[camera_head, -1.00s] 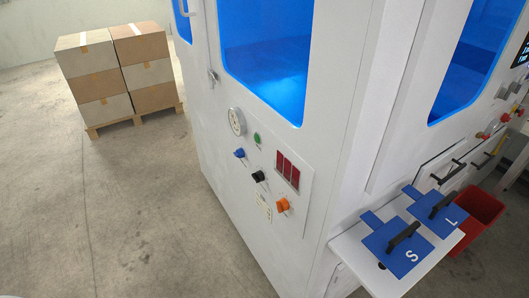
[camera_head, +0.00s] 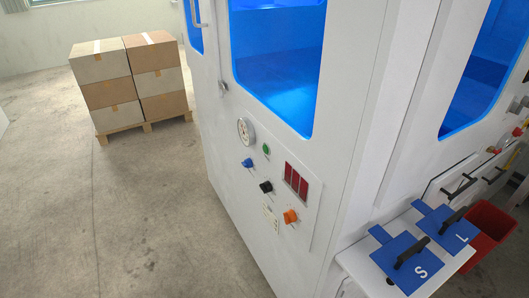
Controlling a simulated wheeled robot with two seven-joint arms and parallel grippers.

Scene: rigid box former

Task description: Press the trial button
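A white machine (camera_head: 345,150) with blue-lit windows fills the middle and right of the head view. Its front carries a control panel with a round gauge (camera_head: 245,131), a small green button (camera_head: 266,149), a blue knob (camera_head: 247,163), a black knob (camera_head: 266,187), an orange knob (camera_head: 290,216) and a dark red display (camera_head: 296,180). A small label (camera_head: 270,217) sits below the black knob; its text is too small to read. I cannot tell which control is the trial button. Neither of my grippers is in view.
A white shelf (camera_head: 352,262) sticks out at the lower right with blue plates marked S (camera_head: 394,275) and L (camera_head: 439,240), each with a black handle. A red bin (camera_head: 490,228) stands beyond it. Stacked cartons (camera_head: 132,80) stand on a pallet at the back left. The floor (camera_head: 130,210) before the panel is clear.

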